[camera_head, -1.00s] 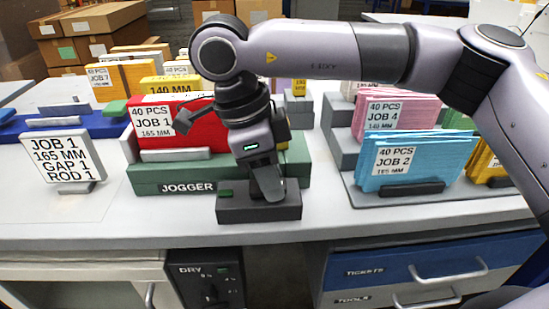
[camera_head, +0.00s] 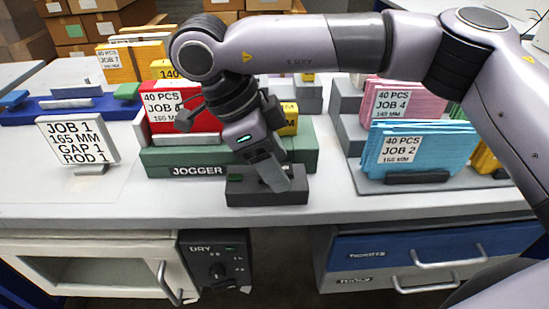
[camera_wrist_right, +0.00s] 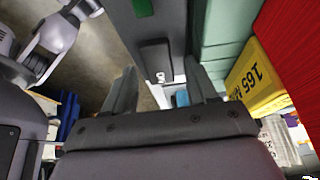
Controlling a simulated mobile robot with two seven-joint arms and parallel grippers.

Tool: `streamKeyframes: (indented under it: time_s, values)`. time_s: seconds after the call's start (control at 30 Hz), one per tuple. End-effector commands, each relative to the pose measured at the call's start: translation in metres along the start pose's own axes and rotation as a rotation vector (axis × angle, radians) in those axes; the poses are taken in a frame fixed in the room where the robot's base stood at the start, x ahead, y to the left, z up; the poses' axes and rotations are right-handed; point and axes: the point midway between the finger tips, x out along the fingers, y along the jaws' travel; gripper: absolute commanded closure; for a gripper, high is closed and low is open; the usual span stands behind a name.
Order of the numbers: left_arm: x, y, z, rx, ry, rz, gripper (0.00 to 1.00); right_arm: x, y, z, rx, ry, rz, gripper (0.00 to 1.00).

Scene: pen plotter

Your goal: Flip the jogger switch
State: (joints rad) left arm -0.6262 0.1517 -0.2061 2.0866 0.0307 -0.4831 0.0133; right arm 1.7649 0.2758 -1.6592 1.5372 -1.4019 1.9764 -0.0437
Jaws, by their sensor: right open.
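The jogger (camera_head: 205,160) is a green tray with a "JOGGER" label, holding red JOB 1 cards (camera_head: 180,110). A dark switch box (camera_head: 250,193) with a small green patch stands at its front right. My right gripper (camera_head: 276,178) is tilted, with its fingers low over the right part of the box; it hides much of the box top. In the wrist view the right gripper (camera_wrist_right: 161,90) is open, fingers apart. Between them show a dark plate (camera_wrist_right: 157,58) on the box and a small pale piece at its end, perhaps the switch lever. Contact cannot be told. My left gripper is not seen.
A JOB 1 sign (camera_head: 80,142) stands at left. Blue JOB 2 cards (camera_head: 420,147) and pink JOB 4 cards (camera_head: 400,103) stand in a rack at right. A yellow block (camera_head: 289,118) is behind the gripper. The bench's front strip (camera_head: 110,208) is clear.

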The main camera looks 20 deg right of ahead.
Motion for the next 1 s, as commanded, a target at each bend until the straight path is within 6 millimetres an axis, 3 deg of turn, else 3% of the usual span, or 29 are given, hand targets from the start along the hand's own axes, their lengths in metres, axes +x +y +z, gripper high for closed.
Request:
streamKeyframes:
  time_s: [0.27, 0.5, 1.0]
  values:
    - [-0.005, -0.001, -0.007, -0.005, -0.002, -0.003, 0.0, -0.039, 0.0, -0.001, 0.002, -0.001, -0.004, 0.43]
    - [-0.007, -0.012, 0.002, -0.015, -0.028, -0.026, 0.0, -0.068, 0.0, 0.0, 0.001, 0.0, -0.003, 0.43]
    - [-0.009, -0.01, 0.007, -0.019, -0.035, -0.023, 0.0, -0.071, 0.0, 0.0, -0.001, 0.0, 0.0, 0.43]
